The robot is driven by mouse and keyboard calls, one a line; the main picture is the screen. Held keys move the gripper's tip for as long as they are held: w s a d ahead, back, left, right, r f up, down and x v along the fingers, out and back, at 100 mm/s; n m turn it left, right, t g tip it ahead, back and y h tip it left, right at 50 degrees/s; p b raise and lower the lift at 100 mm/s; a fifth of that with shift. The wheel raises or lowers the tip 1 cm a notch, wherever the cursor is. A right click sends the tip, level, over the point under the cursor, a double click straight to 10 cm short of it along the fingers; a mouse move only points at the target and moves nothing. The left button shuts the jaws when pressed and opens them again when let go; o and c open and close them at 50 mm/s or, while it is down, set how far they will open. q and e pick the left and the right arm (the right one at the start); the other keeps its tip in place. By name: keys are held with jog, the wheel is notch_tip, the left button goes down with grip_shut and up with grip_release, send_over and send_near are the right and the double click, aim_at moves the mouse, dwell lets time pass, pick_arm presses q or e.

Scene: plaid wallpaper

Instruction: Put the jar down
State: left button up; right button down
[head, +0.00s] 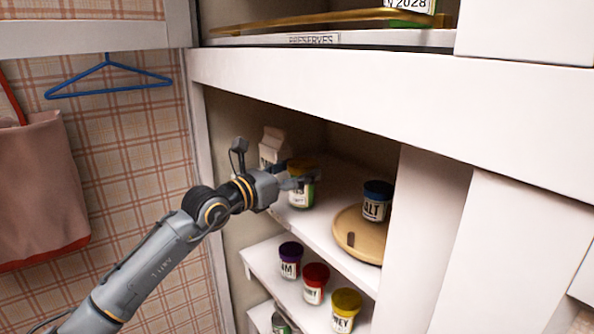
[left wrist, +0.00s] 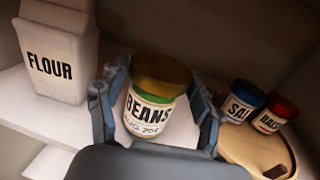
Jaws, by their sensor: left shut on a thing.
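The jar with a yellow-brown lid and a white label reading BEANS (left wrist: 152,112) is between the fingers of my left gripper (left wrist: 158,118), which is shut on it. In the head view the same jar (head: 301,190) is at the end of my left arm, over the cupboard's upper inner shelf (head: 325,222). My left gripper (head: 292,183) reaches it from the left. Whether the jar's base touches the shelf I cannot tell. My right gripper is in neither view.
A FLOUR carton (left wrist: 58,52) stands left of the jar. A round wooden board (head: 350,232) on the right bears a blue-lidded SALT jar (head: 376,203); a red-lidded jar (left wrist: 275,115) shows beside it. Several jars stand on the lower shelf (head: 262,255). White panels bound the right.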

pick_arm(q)
jog(key=o, duration=1.4)
jog(key=shift+c, duration=0.2)
jog(key=shift+r, duration=0.1)
jog(key=b+v, duration=0.2)
jog(key=v, duration=1)
jog(key=shift+b, duration=0.35)
